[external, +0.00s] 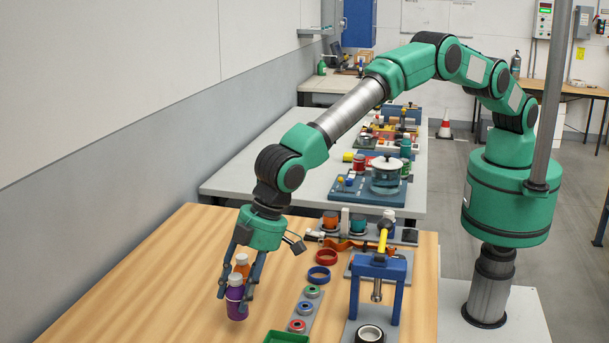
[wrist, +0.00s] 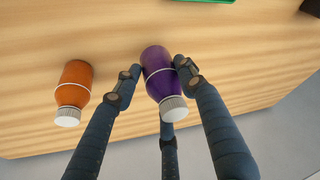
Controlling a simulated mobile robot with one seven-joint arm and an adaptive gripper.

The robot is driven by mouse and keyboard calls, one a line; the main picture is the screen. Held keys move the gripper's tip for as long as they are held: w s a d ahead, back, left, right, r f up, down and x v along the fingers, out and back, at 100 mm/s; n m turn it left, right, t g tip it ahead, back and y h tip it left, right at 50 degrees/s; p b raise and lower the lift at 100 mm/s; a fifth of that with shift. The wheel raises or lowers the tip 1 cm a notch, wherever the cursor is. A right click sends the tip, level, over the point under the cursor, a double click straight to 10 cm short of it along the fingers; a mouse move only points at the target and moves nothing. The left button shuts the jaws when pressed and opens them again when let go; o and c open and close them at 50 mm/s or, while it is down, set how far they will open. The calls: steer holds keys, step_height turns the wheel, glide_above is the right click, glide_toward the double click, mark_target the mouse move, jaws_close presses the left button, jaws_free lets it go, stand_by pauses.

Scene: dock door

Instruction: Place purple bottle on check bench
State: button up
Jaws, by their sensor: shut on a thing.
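The purple bottle (external: 236,301) has a white cap and a pale band. It is upright between the fingers of my gripper (external: 236,293), at the left part of the wooden-topped table (external: 150,290). In the wrist view the fingers of my gripper (wrist: 158,75) are around the purple bottle (wrist: 160,72), shut on it. I cannot tell whether its base touches the wood. No label shows which surface is the check bench.
An orange bottle (wrist: 73,88) with a white cap stands close beside, left in the wrist view. A grey bench (external: 240,184) with a glass pot (external: 386,178) stands behind.

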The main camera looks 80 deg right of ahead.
steer(key=shift+f, duration=1.7)
steer(key=o, duration=1.3)
steer(key=shift+f+b, duration=0.15)
steer(key=shift+b, duration=0.15)
steer(key=p+v, duration=0.1)
steer(key=v, duration=1.1)
